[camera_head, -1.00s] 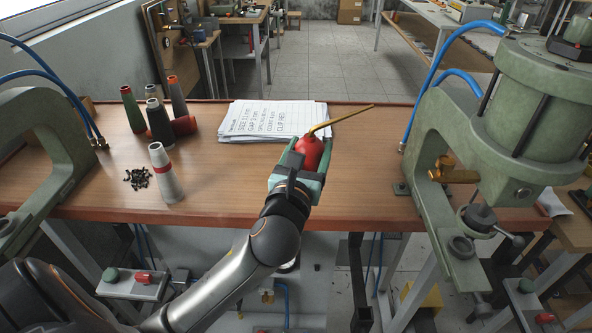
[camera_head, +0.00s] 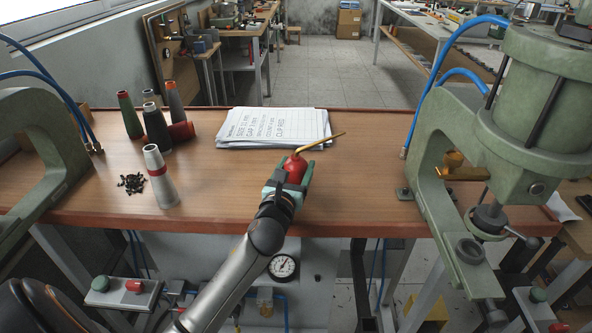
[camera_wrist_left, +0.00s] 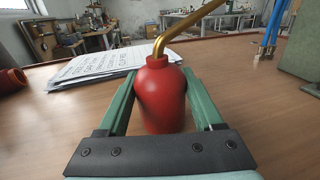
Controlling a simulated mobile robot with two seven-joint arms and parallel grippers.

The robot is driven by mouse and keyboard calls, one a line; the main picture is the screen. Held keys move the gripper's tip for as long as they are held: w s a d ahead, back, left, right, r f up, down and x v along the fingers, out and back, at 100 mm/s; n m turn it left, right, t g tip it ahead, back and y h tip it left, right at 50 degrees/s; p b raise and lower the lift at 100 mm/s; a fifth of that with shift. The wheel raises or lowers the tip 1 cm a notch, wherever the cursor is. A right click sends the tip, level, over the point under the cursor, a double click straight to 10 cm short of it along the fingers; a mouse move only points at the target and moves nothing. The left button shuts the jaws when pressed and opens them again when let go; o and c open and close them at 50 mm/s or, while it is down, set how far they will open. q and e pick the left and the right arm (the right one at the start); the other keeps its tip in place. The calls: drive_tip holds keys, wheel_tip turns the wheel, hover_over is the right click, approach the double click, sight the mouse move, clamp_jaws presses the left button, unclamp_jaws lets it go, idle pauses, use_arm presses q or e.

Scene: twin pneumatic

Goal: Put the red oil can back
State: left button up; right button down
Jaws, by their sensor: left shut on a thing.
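The red oil can (camera_head: 294,169) has a rounded red body and a long bent brass spout. My left gripper (camera_head: 289,180) is shut on it, with green fingers on both sides of its body. The can is upright over the front middle of the wooden bench (camera_head: 370,190), and its spout points right and away. In the left wrist view the can (camera_wrist_left: 160,95) stands between the fingers of my left gripper (camera_wrist_left: 162,112). I cannot tell whether its base touches the bench. My right gripper is not in view.
A stack of printed papers (camera_head: 270,127) lies behind the can. Several cones and a pile of small black parts (camera_head: 131,183) are at the left. Green presses stand at the left (camera_head: 40,150) and right (camera_head: 430,150). The bench right of the can is clear.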

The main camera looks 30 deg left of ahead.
use_arm(q)
drive_tip(key=shift+f, duration=0.1)
drive_tip(key=o, duration=1.3)
drive_tip(key=shift+c, duration=0.2)
drive_tip(key=v, duration=1.2)
